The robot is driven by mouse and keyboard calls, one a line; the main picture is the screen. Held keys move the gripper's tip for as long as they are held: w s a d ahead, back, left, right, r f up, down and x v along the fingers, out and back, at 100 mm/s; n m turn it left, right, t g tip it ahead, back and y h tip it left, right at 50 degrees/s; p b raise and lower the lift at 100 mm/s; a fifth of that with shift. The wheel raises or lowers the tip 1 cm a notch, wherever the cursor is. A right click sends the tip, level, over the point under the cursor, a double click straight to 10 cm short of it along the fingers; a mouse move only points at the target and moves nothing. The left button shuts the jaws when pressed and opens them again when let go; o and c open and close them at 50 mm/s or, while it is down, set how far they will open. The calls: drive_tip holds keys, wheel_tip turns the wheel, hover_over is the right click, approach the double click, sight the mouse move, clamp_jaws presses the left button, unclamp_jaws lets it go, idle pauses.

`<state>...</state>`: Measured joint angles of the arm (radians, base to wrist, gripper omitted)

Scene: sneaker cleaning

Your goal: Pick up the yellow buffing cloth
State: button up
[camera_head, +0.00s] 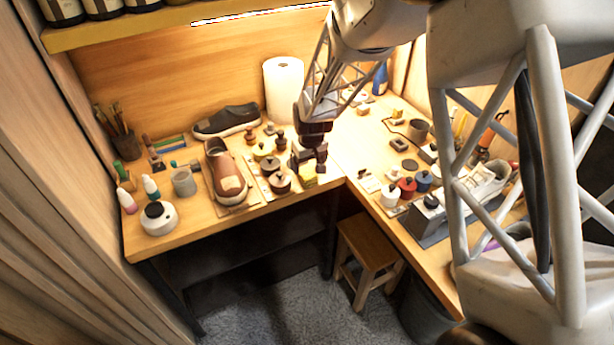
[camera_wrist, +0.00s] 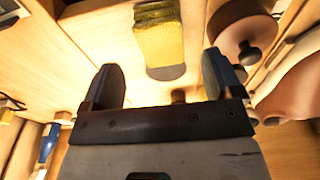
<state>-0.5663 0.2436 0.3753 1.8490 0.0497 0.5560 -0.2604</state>
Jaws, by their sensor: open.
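A yellow folded cloth (camera_wrist: 160,42) lies on the wooden bench, ahead of my gripper (camera_wrist: 161,66) in the wrist view. Its folded, darker layers show at the far end. My gripper's two dark fingers are spread wide and empty, and the cloth lies beyond them, roughly in line with the gap. In the head view my gripper (camera_head: 308,160) is low over the bench corner, and part of the yellow cloth (camera_head: 308,177) shows just below it. The gripper hides the rest of the cloth there. I cannot tell whether a finger touches it.
Brown-lidded tins (camera_head: 280,182) stand close left of my gripper. A brown shoe (camera_head: 226,174) and a dark shoe (camera_head: 227,120) lie further left. A paper roll (camera_head: 283,88) stands behind. Pots and tools crowd the right bench. A wooden stool (camera_head: 370,246) stands below the corner.

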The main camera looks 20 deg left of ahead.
sight(307, 172)
drive_tip(key=shift+f, duration=0.35)
drive_tip(key=shift+f, duration=0.1)
drive_tip(key=shift+w+a+f, duration=0.1)
drive_tip(key=shift+a+f, duration=0.05)
drive_tip(key=shift+f, duration=1.1)
drive_tip(key=shift+w+a+f, duration=0.1)
drive_tip(key=shift+a+f, duration=0.05)
drive_tip(key=shift+f, duration=1.05)
drive_tip(key=c, duration=1)
drive_tip(key=shift+r, duration=0.1)
